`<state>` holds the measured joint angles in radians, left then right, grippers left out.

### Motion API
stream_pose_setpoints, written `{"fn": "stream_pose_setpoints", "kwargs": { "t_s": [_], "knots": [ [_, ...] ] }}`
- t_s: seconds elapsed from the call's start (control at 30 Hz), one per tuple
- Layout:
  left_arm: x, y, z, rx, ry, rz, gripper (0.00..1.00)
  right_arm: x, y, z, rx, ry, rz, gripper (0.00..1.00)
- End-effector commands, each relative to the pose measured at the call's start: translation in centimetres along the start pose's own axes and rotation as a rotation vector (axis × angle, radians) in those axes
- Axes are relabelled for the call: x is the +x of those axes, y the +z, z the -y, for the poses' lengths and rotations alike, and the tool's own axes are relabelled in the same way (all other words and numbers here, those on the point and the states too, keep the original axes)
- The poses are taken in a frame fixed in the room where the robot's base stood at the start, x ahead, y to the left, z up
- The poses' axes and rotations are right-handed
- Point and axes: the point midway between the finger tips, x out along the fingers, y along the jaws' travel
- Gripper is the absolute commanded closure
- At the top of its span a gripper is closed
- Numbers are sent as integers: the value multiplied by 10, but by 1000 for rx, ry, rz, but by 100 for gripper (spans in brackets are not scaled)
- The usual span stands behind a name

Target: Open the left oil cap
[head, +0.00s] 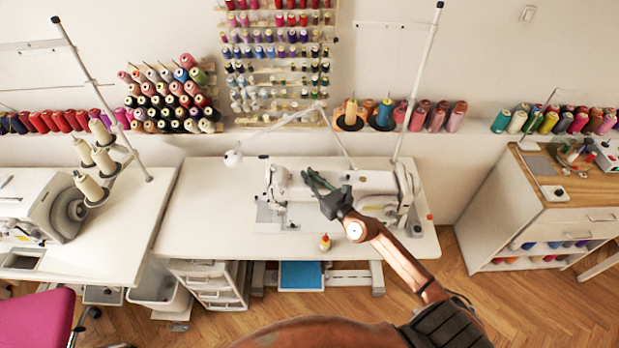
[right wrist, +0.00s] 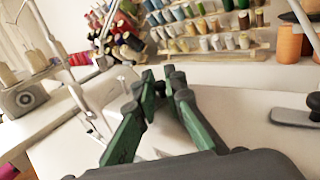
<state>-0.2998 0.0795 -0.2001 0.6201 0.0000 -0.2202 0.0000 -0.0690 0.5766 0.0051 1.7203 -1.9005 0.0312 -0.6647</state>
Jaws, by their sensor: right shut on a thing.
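The white sewing machine (head: 362,183) stands on the middle white table (head: 210,220). My right gripper (head: 309,177) reaches in from the lower right, over the top of the machine near its left end. Its green fingers are close together, and they also show in the right wrist view (right wrist: 163,78). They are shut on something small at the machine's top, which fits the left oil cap. The cap itself is hidden by the fingers and too small to make out. My left gripper is in neither view.
The table's left part is clear.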

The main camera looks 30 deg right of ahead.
Motion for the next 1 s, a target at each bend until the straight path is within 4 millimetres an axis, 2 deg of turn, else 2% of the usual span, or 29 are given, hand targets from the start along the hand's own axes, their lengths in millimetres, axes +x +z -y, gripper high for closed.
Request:
{"fn": "stream_pose_setpoints", "kwargs": {
  "t_s": [0.13, 0.17, 0.4, 0.77, 0.87, 1.0],
  "knots": [
    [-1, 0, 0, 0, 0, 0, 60, 0, 2, 1, -1, -3, 2, 100],
    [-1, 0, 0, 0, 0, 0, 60, 0, 2, 1, -1, -3, 2, 88],
    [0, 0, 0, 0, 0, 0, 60, 0, 1, 0, -1, -1, 1, 72],
    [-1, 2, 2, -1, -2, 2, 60, -6, -1, 0, -1, -1, -2, 72],
    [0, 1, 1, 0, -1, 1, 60, -19, -2, 0, -3, 0, -3, 72],
    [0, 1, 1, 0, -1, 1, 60, -47, -2, 0, -5, 0, -4, 72]
  ]
}}
